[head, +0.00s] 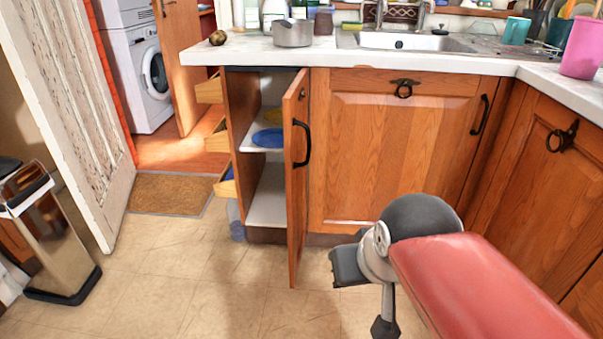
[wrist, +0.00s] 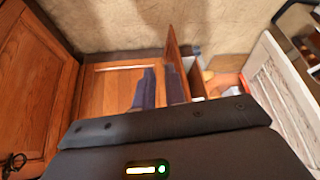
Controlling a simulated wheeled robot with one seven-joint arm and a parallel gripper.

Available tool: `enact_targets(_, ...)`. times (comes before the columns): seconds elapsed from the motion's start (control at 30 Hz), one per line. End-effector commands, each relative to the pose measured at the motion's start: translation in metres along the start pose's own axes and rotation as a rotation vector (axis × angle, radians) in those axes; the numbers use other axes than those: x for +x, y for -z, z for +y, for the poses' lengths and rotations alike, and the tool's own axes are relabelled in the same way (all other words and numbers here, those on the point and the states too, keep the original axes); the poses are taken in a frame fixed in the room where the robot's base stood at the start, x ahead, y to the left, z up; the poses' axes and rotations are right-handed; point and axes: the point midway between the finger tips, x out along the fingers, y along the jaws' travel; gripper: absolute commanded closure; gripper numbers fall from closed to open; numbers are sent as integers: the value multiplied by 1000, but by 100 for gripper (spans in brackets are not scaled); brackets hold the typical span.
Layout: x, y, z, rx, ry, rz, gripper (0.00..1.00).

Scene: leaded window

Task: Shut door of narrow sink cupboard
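The narrow sink cupboard (head: 243,135) stands open left of the sink, with white shelves inside. Its wooden door (head: 296,190) is swung well out toward me, seen nearly edge-on, with a black handle (head: 302,143) on its right-hand face. In the wrist view the door (wrist: 176,55) shows as a thin upright panel just beyond the fingers. My gripper (wrist: 158,90) has its two dark fingers apart, with nothing seen held between them. One finger overlaps the door in the picture; I cannot tell whether they touch. In the head view my red arm is right of the door, low before the cabinets.
Blue and yellow dishes (head: 268,137) sit on the cupboard shelf. Open drawers (head: 213,137) stick out on the cupboard's left side. A closed wide cupboard door (head: 385,150) adjoins on the right. A bin (head: 45,235) stands far left. The tiled floor (head: 190,280) in front is clear.

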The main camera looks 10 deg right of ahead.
Motion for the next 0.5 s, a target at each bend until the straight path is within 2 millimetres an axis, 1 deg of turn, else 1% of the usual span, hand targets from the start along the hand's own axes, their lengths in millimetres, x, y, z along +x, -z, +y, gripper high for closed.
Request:
enact_targets(0.03, 0, 19, 0, 22, 7, 0, 94)
enact_targets(0.07, -1, 32, -1, 37, 15, -2, 98)
enact_targets(0.1, -3, 52, -2, 59, 27, -3, 100)
enact_targets(0.17, -5, 85, -3, 93, 50, -5, 100)
enact_targets(0.2, -5, 108, -3, 116, 67, -6, 100)
enact_targets(0.27, -4, 140, -2, 147, 95, -7, 100)
enact_targets(0.3, -3, 162, 0, 167, 116, -5, 100)
enact_targets(0.37, 0, 193, 3, 194, 147, -3, 100)
enact_targets(0.4, 4, 213, 6, 211, 170, -2, 100)
enact_targets(0.5, 13, 256, 14, 243, 223, 4, 100)
